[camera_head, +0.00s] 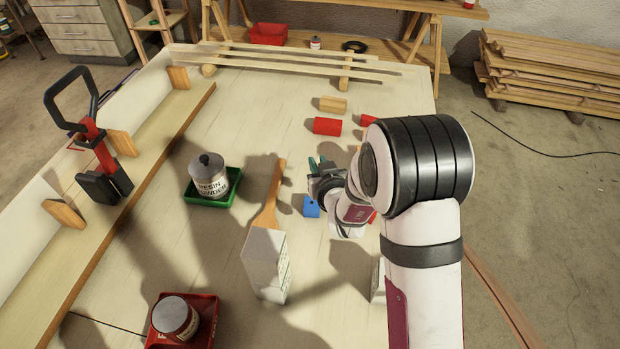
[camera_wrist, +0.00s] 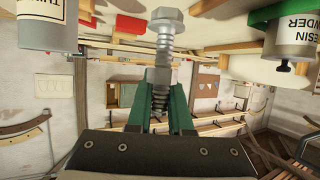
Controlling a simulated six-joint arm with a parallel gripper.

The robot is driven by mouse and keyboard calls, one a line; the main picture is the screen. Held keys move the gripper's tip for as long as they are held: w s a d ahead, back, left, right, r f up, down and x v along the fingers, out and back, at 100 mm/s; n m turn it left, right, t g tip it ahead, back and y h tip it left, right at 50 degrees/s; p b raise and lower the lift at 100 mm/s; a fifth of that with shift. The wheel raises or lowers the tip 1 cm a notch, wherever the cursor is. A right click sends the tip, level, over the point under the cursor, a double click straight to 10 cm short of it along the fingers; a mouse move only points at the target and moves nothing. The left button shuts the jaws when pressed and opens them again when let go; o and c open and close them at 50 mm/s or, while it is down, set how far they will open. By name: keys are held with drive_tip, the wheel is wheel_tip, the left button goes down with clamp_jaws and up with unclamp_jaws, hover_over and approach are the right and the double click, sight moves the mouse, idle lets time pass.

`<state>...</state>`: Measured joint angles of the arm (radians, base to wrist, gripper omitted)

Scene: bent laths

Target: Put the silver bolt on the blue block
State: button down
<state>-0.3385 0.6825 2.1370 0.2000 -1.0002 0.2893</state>
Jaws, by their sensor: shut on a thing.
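My gripper (camera_head: 318,164) is shut on the silver bolt (camera_wrist: 165,32); its green fingers also show in the wrist view (camera_wrist: 162,98). The bolt's hex head and a collar or nut stick out past the fingertips, and its threaded part lies between the fingers. In the head view I cannot make out the bolt. The blue block (camera_head: 311,208) is on the table just below my gripper in the head view, partly hidden by my wrist. I cannot make out the blue block in the wrist view.
A wooden spatula (camera_head: 268,205) and a grey carton (camera_head: 264,262) stand left of the blue block. A resin can (camera_head: 209,178) sits in a green tray (camera_head: 235,180). Red blocks (camera_head: 327,126) and a wooden block (camera_head: 333,105) lie behind. Another can (camera_head: 175,316) is in a red tray (camera_head: 210,310).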

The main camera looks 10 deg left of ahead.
drive_tip(key=shift+w+a+f, duration=0.1)
drive_tip(key=shift+a+f, duration=0.25)
drive_tip(key=shift+f, duration=0.55)
drive_tip(key=shift+w+a+f, duration=0.1)
drive_tip(key=shift+a+f, duration=0.3)
drive_tip(key=shift+f, duration=0.45)
drive_tip(key=shift+a+f, duration=0.35)
drive_tip(key=shift+f, duration=0.55)
drive_tip(key=c, duration=0.8)
unclamp_jaws()
drive_tip(key=shift+f, duration=0.2)
